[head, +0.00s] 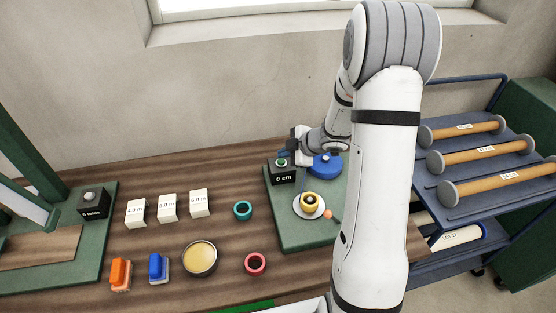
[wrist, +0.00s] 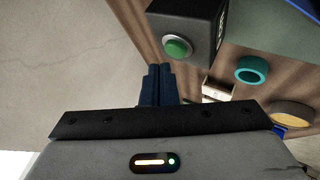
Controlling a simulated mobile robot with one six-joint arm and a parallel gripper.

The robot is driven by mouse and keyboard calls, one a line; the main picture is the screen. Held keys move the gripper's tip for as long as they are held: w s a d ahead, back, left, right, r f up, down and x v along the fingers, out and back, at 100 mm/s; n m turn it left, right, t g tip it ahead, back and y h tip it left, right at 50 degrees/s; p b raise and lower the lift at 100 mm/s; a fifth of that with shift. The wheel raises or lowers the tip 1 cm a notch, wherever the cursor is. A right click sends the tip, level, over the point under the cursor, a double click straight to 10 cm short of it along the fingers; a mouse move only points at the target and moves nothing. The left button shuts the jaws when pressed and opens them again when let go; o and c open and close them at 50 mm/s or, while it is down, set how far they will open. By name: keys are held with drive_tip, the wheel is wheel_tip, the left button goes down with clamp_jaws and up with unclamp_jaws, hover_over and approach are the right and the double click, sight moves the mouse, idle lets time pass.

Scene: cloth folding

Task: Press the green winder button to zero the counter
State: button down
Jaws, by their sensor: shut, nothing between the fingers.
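The green winder button (head: 282,161) sits on top of a black counter box (head: 283,177) that reads "0 cm", on the green winder board (head: 290,236). In the wrist view the green button (wrist: 177,48) shows in a pale ring on the box (wrist: 205,22). My gripper (head: 284,154) is shut and empty, with its fingertips close to the button. In the wrist view the fingers (wrist: 159,70) are together just short of the button, with a small gap visible. I cannot tell from the head view whether they touch it.
A teal ring (head: 242,210), red ring (head: 255,264), yellow bowl (head: 199,258) and white labelled blocks (head: 168,208) are left. A cart (head: 470,195) with rolls stands right.

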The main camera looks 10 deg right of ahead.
sight(285, 163)
drive_tip(key=shift+r, duration=0.1)
wheel_tip(285, 163, up, 5)
drive_tip(key=p, duration=0.5)
idle(0.7)
